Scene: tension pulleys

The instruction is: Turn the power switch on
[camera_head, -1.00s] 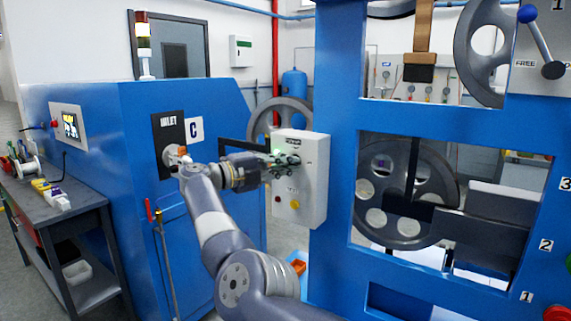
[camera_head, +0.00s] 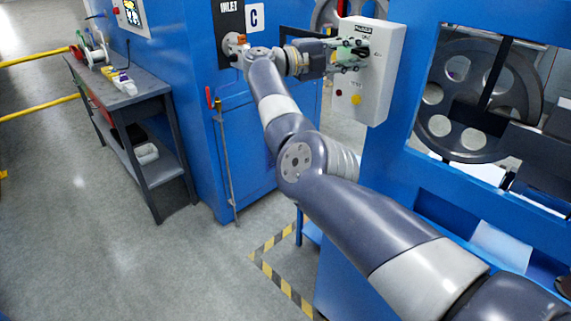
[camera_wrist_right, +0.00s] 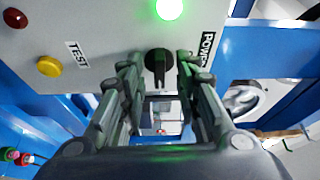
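The power switch (camera_wrist_right: 158,66) is a black rotary knob on a grey panel in the right wrist view, beside the "POWER" label (camera_wrist_right: 207,50). Its grip bar stands about upright in that view. A green lamp (camera_wrist_right: 170,8) next to it is lit. In the head view the grey control box (camera_head: 378,85) hangs on the blue machine, and my fingers hide the knob. My right gripper (camera_head: 352,55) is at the box's face. In the right wrist view its fingers (camera_wrist_right: 158,72) are apart on either side of the knob, with small gaps showing. My left gripper is not in view.
A yellow button (camera_wrist_right: 49,66) by the "TEST" label and a red button (camera_wrist_right: 15,18) sit on the same panel. A blue cabinet (camera_head: 262,135) stands left of the box. A grey workbench (camera_head: 150,88) is farther left. The floor in front is clear.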

